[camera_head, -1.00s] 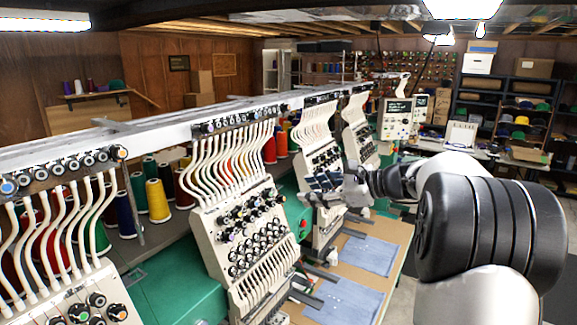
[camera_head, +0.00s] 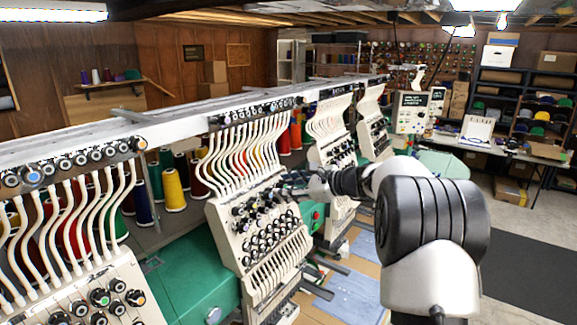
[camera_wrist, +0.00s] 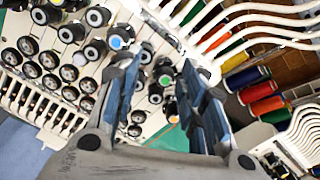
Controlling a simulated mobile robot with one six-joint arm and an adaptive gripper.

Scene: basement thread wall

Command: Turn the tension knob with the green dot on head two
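The second embroidery head's cream panel (camera_head: 232,228) stands mid-picture in the head view, with rows of black and silver tension knobs. My gripper (camera_head: 292,186) is at the upper right edge of this knob field. In the wrist view my gripper (camera_wrist: 160,72) is open, its two blue-padded fingers apart. Contact with any knob cannot be told.
White thread tubes (camera_head: 235,155) rise above the panel. A nearer head with knobs (camera_head: 100,297) is at lower left, another head (camera_head: 330,125) behind. Thread cones (camera_head: 173,190) stand behind the heads. Open floor (camera_head: 530,260) lies at right.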

